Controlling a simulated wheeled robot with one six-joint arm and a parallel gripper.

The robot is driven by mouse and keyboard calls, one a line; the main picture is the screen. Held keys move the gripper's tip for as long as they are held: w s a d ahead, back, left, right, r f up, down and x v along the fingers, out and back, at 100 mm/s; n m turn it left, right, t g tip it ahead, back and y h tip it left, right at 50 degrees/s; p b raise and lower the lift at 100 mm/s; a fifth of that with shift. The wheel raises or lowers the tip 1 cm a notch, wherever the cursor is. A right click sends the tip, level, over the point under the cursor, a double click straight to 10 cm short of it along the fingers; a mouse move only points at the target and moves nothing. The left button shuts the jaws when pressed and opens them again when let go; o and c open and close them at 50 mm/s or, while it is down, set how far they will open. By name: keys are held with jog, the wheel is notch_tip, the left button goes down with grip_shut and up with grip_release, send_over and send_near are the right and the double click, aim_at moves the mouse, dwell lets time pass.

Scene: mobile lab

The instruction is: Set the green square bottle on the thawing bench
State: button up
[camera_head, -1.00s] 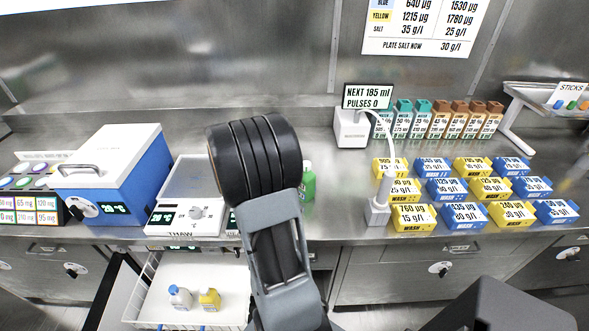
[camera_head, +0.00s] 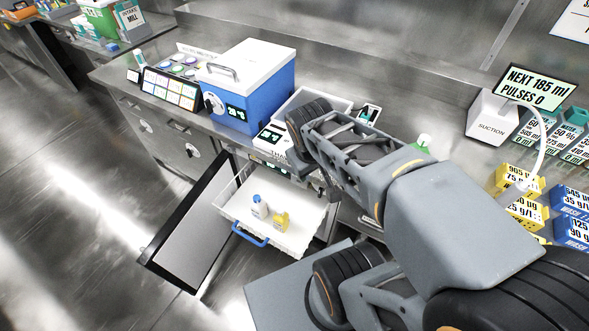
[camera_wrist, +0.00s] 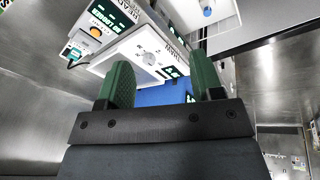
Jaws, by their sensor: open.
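The green square bottle (camera_head: 421,143) with a white cap shows in the head view behind my arm on the counter; most of its body is hidden. The thawing bench (camera_head: 270,139), a white unit lettered THAW with a dark display, stands left of it, partly covered by my arm. The bench also shows tilted in the wrist view (camera_wrist: 146,56). My gripper (camera_wrist: 162,82) shows two green fingers spread apart with nothing between them. In the wrist view its fingers overlap the bench's edge and a blue box. I do not make out the green bottle there.
An open white drawer (camera_head: 305,213) below the bench holds a white bottle (camera_head: 260,207) and a yellow bottle (camera_head: 281,221). A dark-edged door (camera_head: 195,230) stands open. A blue-and-white box (camera_head: 250,90) is left of the bench. The suction unit (camera_head: 493,117) and colored wash boxes (camera_head: 524,210) are right.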

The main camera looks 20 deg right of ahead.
jog(key=a, duration=0.1)
jog(key=a+m+y, duration=0.1)
jog(key=a, duration=0.1)
jog(key=a+r+t+y, duration=0.1)
jog(key=shift+s+a+r+m, duration=0.1)
jog(key=shift+s+a+m, duration=0.2)
jog(key=shift+a, duration=0.1)
jog(key=shift+c, duration=0.2)
dwell(0.8)
